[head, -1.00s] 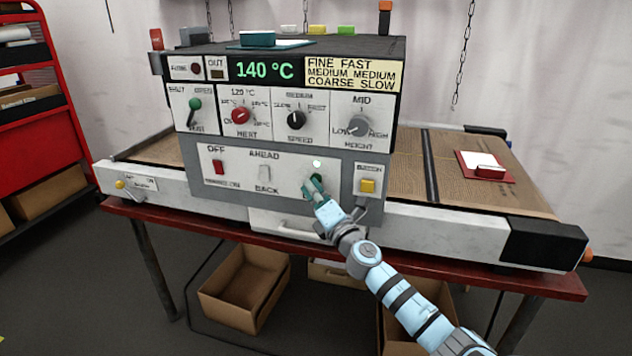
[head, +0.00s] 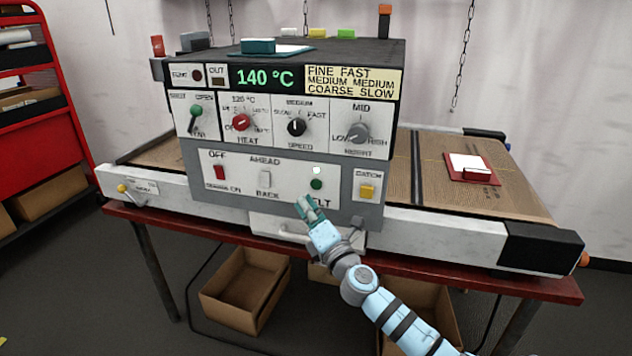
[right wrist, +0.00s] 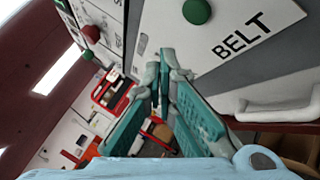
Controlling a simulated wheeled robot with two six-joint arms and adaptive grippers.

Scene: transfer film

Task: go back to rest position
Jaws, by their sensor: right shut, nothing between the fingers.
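My right gripper (head: 307,208) is shut and empty. In the head view it is just below and left of the green BELT button (head: 316,184), apart from it, in front of the lower edge of the machine's control panel (head: 285,185). In the right wrist view the teal fingers of my right gripper (right wrist: 163,75) meet at their tips, and the green button (right wrist: 197,11) shows above them beside the word BELT. My left gripper is not in view.
The machine stands on a dark red table (head: 130,212). A white handle (head: 285,228) sits low at its front. Open cardboard boxes (head: 243,292) are below.

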